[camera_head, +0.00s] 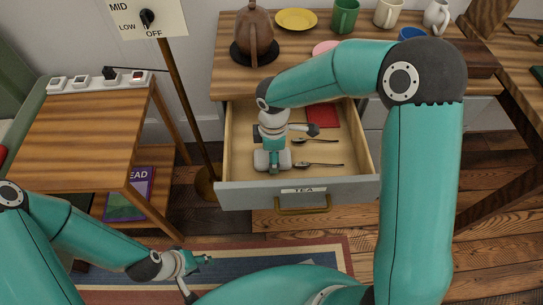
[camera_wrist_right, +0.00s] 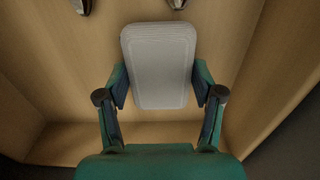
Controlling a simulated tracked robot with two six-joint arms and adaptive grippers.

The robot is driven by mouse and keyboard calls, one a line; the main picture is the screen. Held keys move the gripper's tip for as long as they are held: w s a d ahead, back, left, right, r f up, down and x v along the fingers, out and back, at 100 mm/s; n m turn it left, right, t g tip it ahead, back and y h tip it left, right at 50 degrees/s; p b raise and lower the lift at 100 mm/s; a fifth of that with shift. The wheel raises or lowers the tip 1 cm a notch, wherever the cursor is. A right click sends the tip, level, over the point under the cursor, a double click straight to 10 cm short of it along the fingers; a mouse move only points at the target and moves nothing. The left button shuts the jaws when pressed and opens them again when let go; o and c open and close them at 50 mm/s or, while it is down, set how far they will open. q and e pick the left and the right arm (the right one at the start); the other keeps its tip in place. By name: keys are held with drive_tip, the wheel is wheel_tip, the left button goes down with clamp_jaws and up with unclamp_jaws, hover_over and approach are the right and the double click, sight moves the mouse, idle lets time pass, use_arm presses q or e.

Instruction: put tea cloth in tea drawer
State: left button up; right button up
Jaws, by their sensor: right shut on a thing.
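The tea cloth (camera_wrist_right: 160,66) is a folded, light grey block with rounded corners. In the right wrist view it lies between the two fingers of my right gripper (camera_wrist_right: 160,90), which is shut on it. In the head view my right gripper (camera_head: 272,160) reaches down into the open tea drawer (camera_head: 235,190), near its front left, with a grey edge of the cloth (camera_head: 284,158) showing. I cannot tell whether the cloth touches the drawer floor. My left gripper (camera_head: 196,270) is open and empty above the rug, at the lower left.
The drawer also holds two spoons (camera_head: 318,164) and a red item (camera_head: 322,116). The counter above carries a brown teapot (camera_head: 255,30), yellow plate (camera_head: 296,19) and mugs. A lamp-like pole (camera_head: 185,95) stands left of the drawer, beside a side table (camera_head: 85,115).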

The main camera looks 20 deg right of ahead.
drive_tip(key=shift+f, duration=0.3)
drive_tip(key=o, duration=1.1)
drive_tip(key=shift+r, duration=0.15)
wheel_tip(320, 180, up, 12)
drive_tip(key=p, duration=0.2)
